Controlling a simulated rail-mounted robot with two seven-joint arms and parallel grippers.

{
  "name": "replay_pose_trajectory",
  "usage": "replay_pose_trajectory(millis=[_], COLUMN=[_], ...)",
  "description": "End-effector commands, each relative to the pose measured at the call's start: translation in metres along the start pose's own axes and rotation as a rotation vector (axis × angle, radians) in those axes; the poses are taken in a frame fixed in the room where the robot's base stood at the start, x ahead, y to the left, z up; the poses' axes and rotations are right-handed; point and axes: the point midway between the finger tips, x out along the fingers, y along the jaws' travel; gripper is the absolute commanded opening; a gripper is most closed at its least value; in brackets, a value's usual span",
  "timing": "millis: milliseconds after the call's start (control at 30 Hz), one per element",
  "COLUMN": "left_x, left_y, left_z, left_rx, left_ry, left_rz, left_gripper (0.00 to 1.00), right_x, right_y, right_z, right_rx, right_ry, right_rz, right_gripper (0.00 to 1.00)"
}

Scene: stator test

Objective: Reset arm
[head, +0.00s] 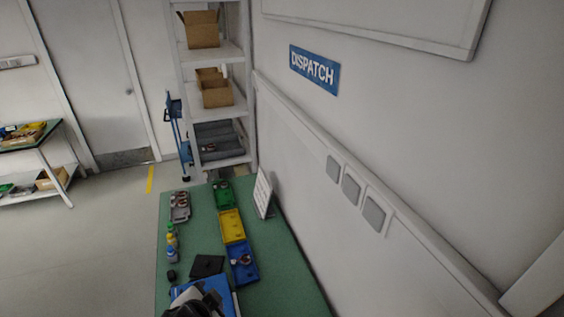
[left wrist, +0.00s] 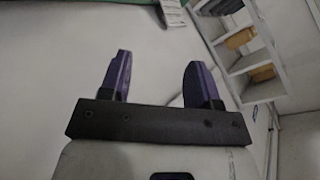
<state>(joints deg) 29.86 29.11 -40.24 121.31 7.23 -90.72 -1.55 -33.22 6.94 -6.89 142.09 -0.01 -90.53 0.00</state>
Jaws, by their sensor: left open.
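My left gripper (left wrist: 160,80) shows in the left wrist view. Its two purple fingers stand wide apart on a dark bar, with nothing between them. It appears clear of any surface, with a pale floor or wall behind it. No gripper can be made out for certain in the head view. My right gripper is not seen. The green-topped table (head: 285,285) in the head view carries a green bin (head: 223,194), a yellow bin (head: 232,227) and a blue bin (head: 243,263) in a row. The blue bin holds a small part.
Small bottles (head: 171,238), a grey tray with parts (head: 180,206) and a black flat item (head: 207,266) lie on the table's left side. A wall runs along its right. Shelves with cardboard boxes (head: 203,30) stand behind. The floor at left (head: 105,240) is clear.

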Motion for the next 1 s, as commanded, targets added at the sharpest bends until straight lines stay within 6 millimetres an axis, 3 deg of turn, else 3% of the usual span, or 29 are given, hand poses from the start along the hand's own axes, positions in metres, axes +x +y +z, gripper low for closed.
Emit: replay_pose_trajectory(millis=[33, 167, 367, 600, 700, 833, 1000], left_x=[-0.017, -0.048, -0.083, -0.104, -0.114, -0.129, -0.141], left_y=[0.003, 0.006, 0.027, 0.089, 0.121, 0.155, 0.176], left_z=[-0.002, 0.009, 0.065, 0.154, 0.182, 0.206, 0.224], left_rx=[-0.072, -0.220, -0.446, -0.625, -0.656, -0.668, -0.664], left_ry=[0.039, 0.092, 0.046, -0.174, -0.267, -0.353, -0.415], left_rz=[0.008, 0.014, 0.052, 0.158, 0.209, 0.270, 0.306], left_gripper=[0.57, 0.57, 0.57, 0.57, 0.57, 0.57, 0.57], right_x=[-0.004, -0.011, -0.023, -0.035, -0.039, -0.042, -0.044], right_y=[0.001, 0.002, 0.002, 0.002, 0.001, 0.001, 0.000], right_z=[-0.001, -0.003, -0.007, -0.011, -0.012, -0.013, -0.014], right_rx=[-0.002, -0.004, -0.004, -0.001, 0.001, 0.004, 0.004], right_ry=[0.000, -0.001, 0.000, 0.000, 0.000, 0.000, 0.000], right_rz=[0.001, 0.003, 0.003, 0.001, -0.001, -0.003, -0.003], right_gripper=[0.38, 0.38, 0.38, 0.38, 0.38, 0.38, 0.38])
